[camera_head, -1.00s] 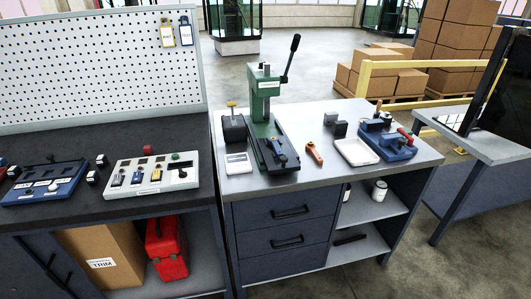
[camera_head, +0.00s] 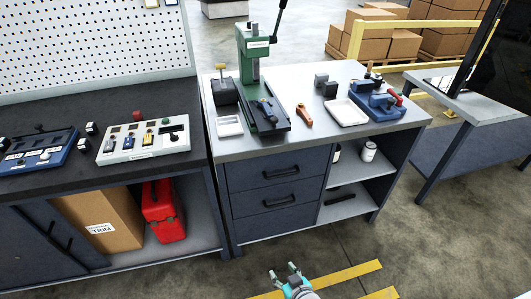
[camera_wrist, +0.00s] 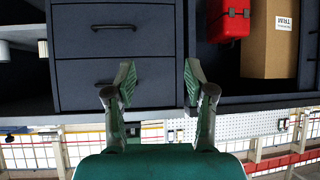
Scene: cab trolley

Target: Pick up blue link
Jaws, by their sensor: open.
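A pale tray (camera_head: 143,153) on the dark left bench holds several small pieces, some blue or dark and some yellow. One small bluish piece (camera_head: 110,146) lies at its left; I cannot tell for sure that it is the blue link. My gripper (camera_head: 284,271) shows at the bottom of the head view, low in front of the benches. In the wrist view my gripper (camera_wrist: 158,78) is open and empty, facing the drawers, apart from all pieces.
The grey workbench (camera_head: 222,150) also carries an orange part (camera_head: 304,116), a white tray (camera_head: 344,113) and a blue fixture (camera_head: 378,104). A blue tray (camera_head: 38,155) sits at far left. A red toolbox (camera_head: 163,212) and a cardboard box (camera_head: 103,217) fill the shelf below. Floor ahead is clear.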

